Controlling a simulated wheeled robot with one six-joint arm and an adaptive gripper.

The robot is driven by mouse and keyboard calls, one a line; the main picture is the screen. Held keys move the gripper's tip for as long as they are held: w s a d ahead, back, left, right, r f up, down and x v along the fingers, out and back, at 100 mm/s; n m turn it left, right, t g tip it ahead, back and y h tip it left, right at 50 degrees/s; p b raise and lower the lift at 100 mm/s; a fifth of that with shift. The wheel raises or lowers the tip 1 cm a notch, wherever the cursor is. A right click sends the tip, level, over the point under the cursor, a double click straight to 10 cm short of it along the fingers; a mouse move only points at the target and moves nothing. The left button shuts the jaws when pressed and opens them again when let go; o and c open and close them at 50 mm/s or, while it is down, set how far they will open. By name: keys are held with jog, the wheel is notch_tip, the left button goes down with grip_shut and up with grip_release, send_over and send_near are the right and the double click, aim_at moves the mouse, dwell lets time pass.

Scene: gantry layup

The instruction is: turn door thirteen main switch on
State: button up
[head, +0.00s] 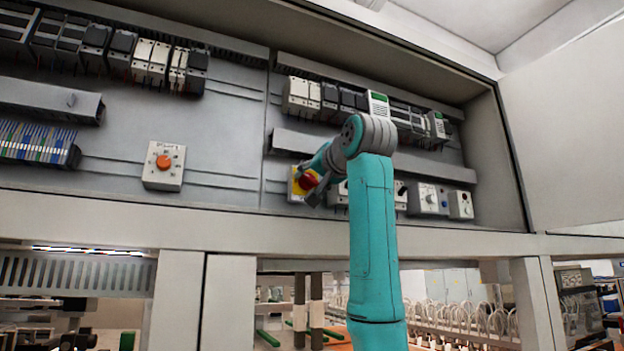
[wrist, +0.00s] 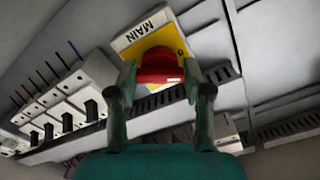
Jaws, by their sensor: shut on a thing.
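The main switch is a red rotary knob (wrist: 160,66) on a yellow plate (wrist: 146,38) with a white label reading MAIN. In the head view the red knob (head: 306,181) shows on its yellow plate (head: 297,190), low in the open cabinet, partly hidden by my gripper. My gripper (head: 314,187) reaches the knob from the right. In the wrist view my gripper (wrist: 160,84) has one finger on each side of the red knob and is shut on it. The knob's lower part is hidden, and I cannot tell its on or off position.
An orange button on a white box (head: 163,163) sits to the left. Grey boxes with knobs (head: 428,198) stand right of my arm. Rows of breakers (head: 150,62) and a grey duct (head: 300,143) run above. The cabinet's lower frame (head: 180,222) juts below the switch.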

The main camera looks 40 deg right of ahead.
jog(key=m, duration=0.6)
jog(key=shift+m, duration=0.3)
jog(key=m, duration=0.5)
jog(key=shift+m, duration=0.3)
jog(key=o, duration=1.2)
jog(key=shift+c, duration=0.2)
jog(key=v, duration=1.2)
